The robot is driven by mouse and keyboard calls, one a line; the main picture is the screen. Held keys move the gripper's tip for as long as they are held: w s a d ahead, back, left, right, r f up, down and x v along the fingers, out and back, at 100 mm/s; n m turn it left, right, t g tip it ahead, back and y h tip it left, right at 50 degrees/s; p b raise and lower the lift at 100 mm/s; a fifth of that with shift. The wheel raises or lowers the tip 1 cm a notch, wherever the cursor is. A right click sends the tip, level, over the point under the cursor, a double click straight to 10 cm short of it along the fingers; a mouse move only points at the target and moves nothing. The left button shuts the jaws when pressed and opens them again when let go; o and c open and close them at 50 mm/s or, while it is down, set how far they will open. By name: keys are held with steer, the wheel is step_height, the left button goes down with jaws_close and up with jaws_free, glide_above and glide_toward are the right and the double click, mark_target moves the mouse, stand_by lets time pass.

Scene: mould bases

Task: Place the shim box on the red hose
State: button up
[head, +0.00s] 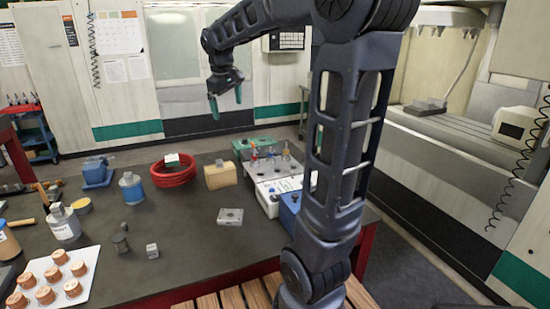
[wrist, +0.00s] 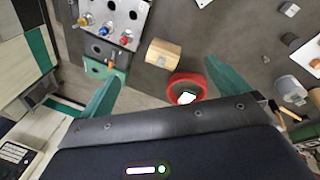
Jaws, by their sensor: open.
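The red hose (head: 173,178) lies coiled on the dark table, toward its far side; it also shows in the wrist view (wrist: 171,88). A small pale box with a dark green mark (head: 171,159), which looks like the shim box, sits at the hose's far side; the wrist view shows it as a white patch (wrist: 187,98) within the ring's outline. Whether it rests on the coil or partly in its opening is hard to tell. My gripper (head: 226,100) is open and empty, raised well above the table beyond the hose. Its green fingers show apart in the wrist view (wrist: 162,74).
A tan block (head: 220,175) stands right of the hose, beside a white tray with knobs (head: 268,182). A blue-labelled bottle (head: 131,188) and a blue vise-like piece (head: 96,172) stand left. A grey metal block (head: 230,217) lies in front, with bare table around it.

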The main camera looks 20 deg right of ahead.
steer(key=s+d+f+m, duration=0.2)
steer(key=s+f, duration=0.1)
steer(key=s, duration=0.5)
steer(key=s+d+f+m+t, duration=0.1)
steer(key=s+d+f+m, duration=0.1)
steer(key=s, duration=0.6)
steer(key=s+d+f+m+t+y, duration=0.1)
steer(key=s+d+f+m, duration=0.2)
steer(key=s+f, duration=0.2)
steer(key=s, duration=0.3)
steer(key=shift+s, duration=0.25)
